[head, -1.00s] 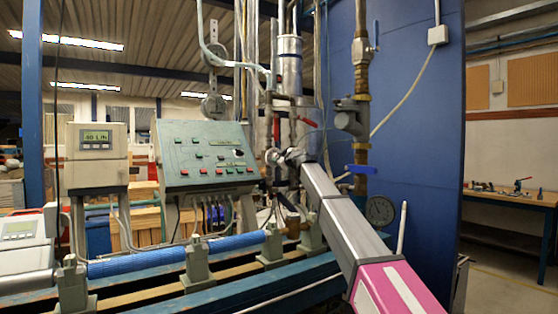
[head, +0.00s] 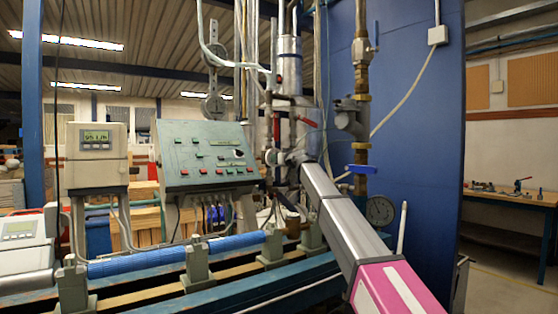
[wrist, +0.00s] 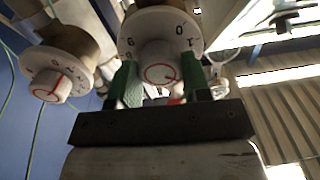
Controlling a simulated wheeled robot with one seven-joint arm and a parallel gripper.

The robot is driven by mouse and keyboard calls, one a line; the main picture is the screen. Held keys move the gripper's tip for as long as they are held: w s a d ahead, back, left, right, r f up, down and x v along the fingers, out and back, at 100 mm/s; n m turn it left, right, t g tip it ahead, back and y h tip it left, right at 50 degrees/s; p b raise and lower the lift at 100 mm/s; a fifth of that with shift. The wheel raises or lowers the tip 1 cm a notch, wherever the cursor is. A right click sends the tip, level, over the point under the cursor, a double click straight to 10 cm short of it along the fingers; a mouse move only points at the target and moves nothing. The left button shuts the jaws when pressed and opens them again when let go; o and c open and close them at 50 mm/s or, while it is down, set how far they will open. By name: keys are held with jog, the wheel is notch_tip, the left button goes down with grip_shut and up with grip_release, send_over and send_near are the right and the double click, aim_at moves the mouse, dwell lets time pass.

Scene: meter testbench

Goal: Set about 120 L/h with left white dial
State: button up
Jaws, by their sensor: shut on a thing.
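In the wrist view, the left white dial (wrist: 142,27) with black digits is at the top middle, on the right of the two dials there. My gripper (wrist: 160,82) has green fingers on both sides of its round white knob, shut on it. A red mark shows on the knob face. A second white dial (wrist: 48,86) with a red pointer line is at the left, apart from my fingers. In the head view the grip is hard to make out behind my arm. The meter display (head: 96,137) appears to read about 95 L/h, in small blurred digits.
A green control panel (head: 205,157) with several buttons stands left of the pipework. A blue pipe (head: 235,242) runs along the bench below.

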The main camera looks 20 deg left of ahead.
jog(key=shift+m, duration=1.7)
jog(key=o, duration=0.9)
jog(key=v, duration=1)
jog(key=shift+s+d, duration=0.2)
jog(key=shift+d, duration=0.1)
